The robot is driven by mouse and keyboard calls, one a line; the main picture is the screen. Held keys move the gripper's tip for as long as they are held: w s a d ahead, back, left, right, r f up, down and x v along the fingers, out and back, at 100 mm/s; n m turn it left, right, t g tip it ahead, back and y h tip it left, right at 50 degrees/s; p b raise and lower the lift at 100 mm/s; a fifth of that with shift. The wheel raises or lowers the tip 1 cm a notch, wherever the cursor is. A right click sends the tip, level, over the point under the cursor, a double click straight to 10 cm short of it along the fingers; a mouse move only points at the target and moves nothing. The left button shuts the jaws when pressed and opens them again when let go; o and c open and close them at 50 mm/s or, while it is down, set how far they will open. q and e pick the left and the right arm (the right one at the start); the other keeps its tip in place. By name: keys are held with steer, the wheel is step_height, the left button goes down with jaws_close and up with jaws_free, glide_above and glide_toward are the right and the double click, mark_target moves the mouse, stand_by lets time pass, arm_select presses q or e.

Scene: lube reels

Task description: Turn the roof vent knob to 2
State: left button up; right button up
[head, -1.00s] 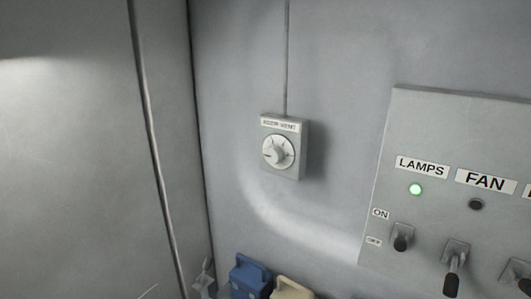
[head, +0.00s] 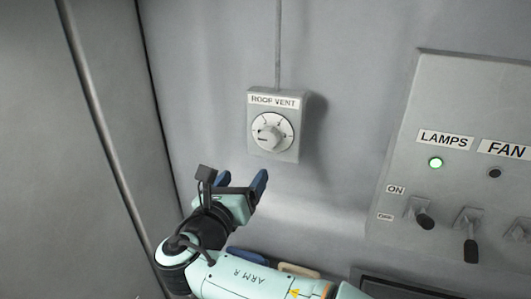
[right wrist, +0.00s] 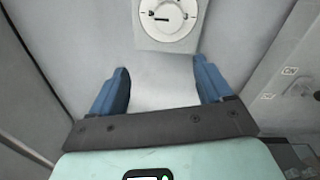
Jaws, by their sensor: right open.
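The roof vent knob (head: 269,136) is a light grey dial on a small box (head: 287,155) labelled ROOF VENT, fixed to the grey wall. Its dark pointer mark faces left in the head view; the dial numbers are too small to read surely. The knob also shows at the top of the right wrist view (right wrist: 163,17), partly cut off by the frame edge. My right gripper (head: 243,184) is below the box with its blue fingers spread, empty and apart from the knob. In the right wrist view the open fingers (right wrist: 165,86) have bare wall between them. My left gripper is not in view.
A switch panel (head: 398,170) stands out from the wall at the right, with LAMPS and FAN labels, a lit green lamp (head: 435,163) and toggle switches (head: 424,218). Blue and cream items (head: 298,270) lie below, partly behind my arm. A wall corner is at the left.

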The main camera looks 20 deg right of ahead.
mark_target(267, 140)
steer(key=shift+h, duration=0.3)
steer(key=r+x, duration=0.1)
steer(key=x, duration=0.3)
steer(key=r+p+x, duration=0.1)
steer(key=x, duration=0.3)
steer(key=p+x, duration=0.1)
steer(key=x, duration=0.4)
steer(key=shift+s+d+r, duration=0.25)
steer(key=shift+d+r, duration=0.1)
steer(key=shift+r, duration=0.05)
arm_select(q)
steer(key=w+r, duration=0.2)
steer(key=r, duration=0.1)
arm_select(e)
steer(key=c, duration=1)
